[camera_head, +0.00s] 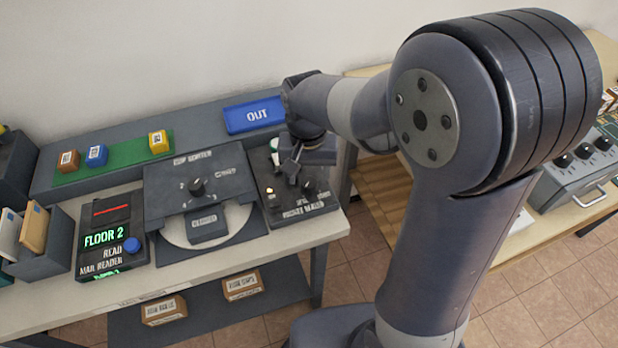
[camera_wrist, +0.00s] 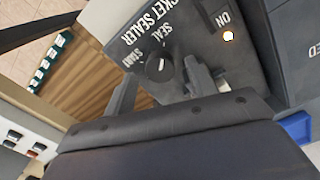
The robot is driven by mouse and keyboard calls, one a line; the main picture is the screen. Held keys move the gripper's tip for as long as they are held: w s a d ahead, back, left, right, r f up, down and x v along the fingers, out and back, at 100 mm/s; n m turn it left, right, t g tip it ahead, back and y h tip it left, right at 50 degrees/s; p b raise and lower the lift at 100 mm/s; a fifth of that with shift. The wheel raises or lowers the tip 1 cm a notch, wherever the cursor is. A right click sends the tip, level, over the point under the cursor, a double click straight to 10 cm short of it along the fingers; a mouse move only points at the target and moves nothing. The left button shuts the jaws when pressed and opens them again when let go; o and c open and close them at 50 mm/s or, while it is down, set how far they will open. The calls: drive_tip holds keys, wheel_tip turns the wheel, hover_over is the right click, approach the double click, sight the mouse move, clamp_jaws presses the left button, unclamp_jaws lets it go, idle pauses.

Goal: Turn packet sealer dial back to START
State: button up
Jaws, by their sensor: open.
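The packet sealer (camera_head: 273,207) is a dark grey unit at the right end of the table. In the wrist view, its panel (camera_wrist: 193,38) carries the words PACKET SEALER, SEAL, START and ON. A round black dial (camera_wrist: 159,68) sits beside the SEAL and START marks; I cannot tell which mark it points to. A lamp (camera_wrist: 228,36) near ON is lit. My gripper (camera_wrist: 160,84) is open, with one finger on each side of the dial and a visible gap to it. In the head view, my gripper (camera_head: 300,168) hangs over the sealer and partly hides it.
A chip sorter (camera_head: 165,200) with its own knob stands left of the sealer. Further left are a mail reader (camera_head: 110,245) showing FLOOR 2 and a letter rack (camera_head: 52,262). A blue OUT tray (camera_head: 253,115) lies behind. A wooden surface (camera_head: 385,195) is to the right.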

drive_tip(key=shift+f, duration=0.85)
drive_tip(key=shift+c, duration=0.2)
drive_tip(key=c, duration=0.9)
